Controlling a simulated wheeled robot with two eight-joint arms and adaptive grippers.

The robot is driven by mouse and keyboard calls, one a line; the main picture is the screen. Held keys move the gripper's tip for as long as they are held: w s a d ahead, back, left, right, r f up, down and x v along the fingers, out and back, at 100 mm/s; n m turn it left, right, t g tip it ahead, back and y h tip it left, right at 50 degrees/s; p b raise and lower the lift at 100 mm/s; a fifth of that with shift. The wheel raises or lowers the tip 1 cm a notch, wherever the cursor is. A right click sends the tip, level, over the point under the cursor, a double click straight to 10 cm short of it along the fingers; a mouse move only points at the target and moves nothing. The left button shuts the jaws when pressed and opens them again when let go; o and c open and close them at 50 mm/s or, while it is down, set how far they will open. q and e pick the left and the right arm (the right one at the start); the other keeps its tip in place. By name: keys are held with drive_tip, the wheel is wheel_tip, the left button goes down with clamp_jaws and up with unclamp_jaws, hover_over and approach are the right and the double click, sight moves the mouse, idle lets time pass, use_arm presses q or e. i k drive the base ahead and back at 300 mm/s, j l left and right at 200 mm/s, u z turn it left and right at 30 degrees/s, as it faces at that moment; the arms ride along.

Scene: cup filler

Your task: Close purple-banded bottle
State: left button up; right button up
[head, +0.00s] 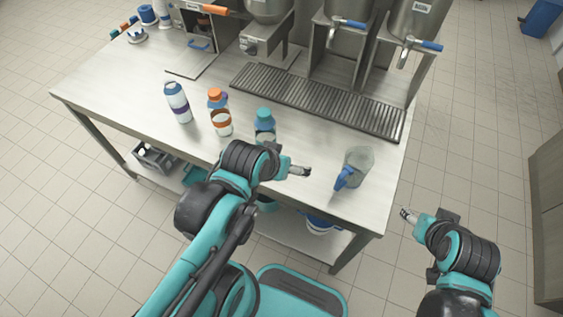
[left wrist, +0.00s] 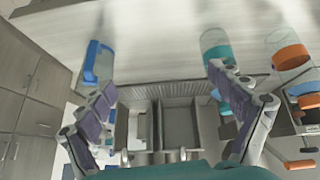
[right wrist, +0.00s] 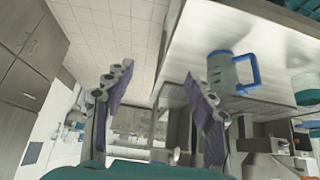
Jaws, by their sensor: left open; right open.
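The purple-banded bottle (head: 178,103) stands upright on the steel table, leftmost of three bottles in the head view. Its top looks bluish; I cannot tell whether that is a lid. My left gripper (head: 304,172) is open and empty above the table's front part, to the right of the bottles and left of the pitcher. Its open fingers (left wrist: 166,95) also show in the left wrist view, with nothing between them. My right gripper (head: 405,215) is open and empty, off the table's right front corner. Both are well apart from the purple-banded bottle.
An orange-banded bottle (head: 220,115) and a teal-capped bottle (head: 265,124) stand between my left gripper and the purple-banded bottle. A clear pitcher (head: 358,161) with blue handle stands at right. Steel dispensers (head: 340,45) and a drain grate (head: 310,101) lie behind. Small coloured pieces (head: 137,36) sit back left.

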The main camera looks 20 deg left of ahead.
sight(178, 101)
drive_tip(key=u, duration=1.75)
